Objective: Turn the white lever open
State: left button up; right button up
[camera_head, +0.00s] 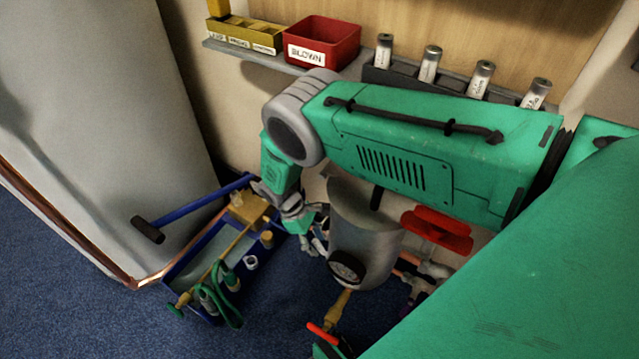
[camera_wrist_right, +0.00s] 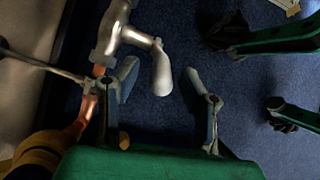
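The white lever (camera_wrist_right: 162,72) shows in the right wrist view as a pale, rounded handle on a metal valve body (camera_wrist_right: 112,32). A copper pipe (camera_wrist_right: 87,108) runs below the valve. My right gripper (camera_wrist_right: 160,68) is open, with one finger on each side of the lever. A gap shows between the lever and the right-hand finger; whether the left-hand finger touches the valve is unclear. In the head view my right gripper (camera_head: 308,234) is small, beside the grey tank (camera_head: 368,240), and the lever cannot be made out there. My left gripper is not seen.
A blue tray (camera_head: 190,262) with tools and a blue-handled hammer (camera_head: 195,207) lie left of the tank. The tank carries a black gauge (camera_head: 347,267). A red valve handle (camera_head: 440,228) is at its right. A red bin (camera_head: 322,42) stands on the shelf behind.

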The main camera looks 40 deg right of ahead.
jog(key=v, duration=0.9)
